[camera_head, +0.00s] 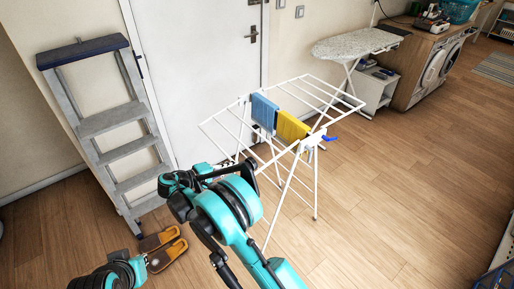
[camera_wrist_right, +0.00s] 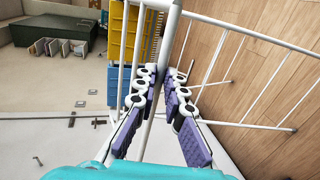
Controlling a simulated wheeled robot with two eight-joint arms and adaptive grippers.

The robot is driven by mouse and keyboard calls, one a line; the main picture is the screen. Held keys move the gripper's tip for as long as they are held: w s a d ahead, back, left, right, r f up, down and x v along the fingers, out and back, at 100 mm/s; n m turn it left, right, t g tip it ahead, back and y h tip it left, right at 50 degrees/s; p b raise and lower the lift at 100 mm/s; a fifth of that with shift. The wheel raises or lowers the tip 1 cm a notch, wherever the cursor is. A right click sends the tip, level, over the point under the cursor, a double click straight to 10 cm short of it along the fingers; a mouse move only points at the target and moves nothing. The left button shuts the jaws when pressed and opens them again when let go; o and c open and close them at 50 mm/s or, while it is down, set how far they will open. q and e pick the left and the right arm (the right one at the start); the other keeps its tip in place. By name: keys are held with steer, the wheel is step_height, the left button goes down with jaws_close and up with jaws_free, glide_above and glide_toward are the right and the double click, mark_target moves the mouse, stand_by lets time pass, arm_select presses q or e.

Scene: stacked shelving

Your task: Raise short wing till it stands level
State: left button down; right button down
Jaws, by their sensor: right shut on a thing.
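The white drying rack (camera_head: 315,165) stands upright on the floor in front of the door. Its left wing (camera_head: 222,122) extends toward the door side and looks roughly level, sloping slightly down at its outer end. My right gripper (camera_head: 247,166) is at the near side of this wing, and my arm hides part of the wing there. In the right wrist view the gripper (camera_wrist_right: 161,78) has its purple-padded fingers shut on a white tube (camera_wrist_right: 155,105) of the rack. My left gripper (camera_head: 181,238) is low at the left, open and empty, with its orange-brown fingers apart.
Blue (camera_head: 264,110) and yellow (camera_head: 292,127) cloths hang on the rack's middle. A stepladder (camera_head: 112,125) leans at the left beside the white door (camera_head: 195,60). An ironing board (camera_head: 355,45) and washing machines (camera_head: 432,75) stand behind right.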

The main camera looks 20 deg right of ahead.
steer(key=r+p, duration=0.1)
steer(key=r, duration=0.2)
steer(key=shift+s+a+r+p, duration=0.1)
steer(key=shift+a+r+p, duration=0.1)
steer(key=shift+r+p, duration=0.2)
stand_by(0.3)
steer(key=c, duration=1.6)
jaws_free()
steer(key=v, duration=0.7)
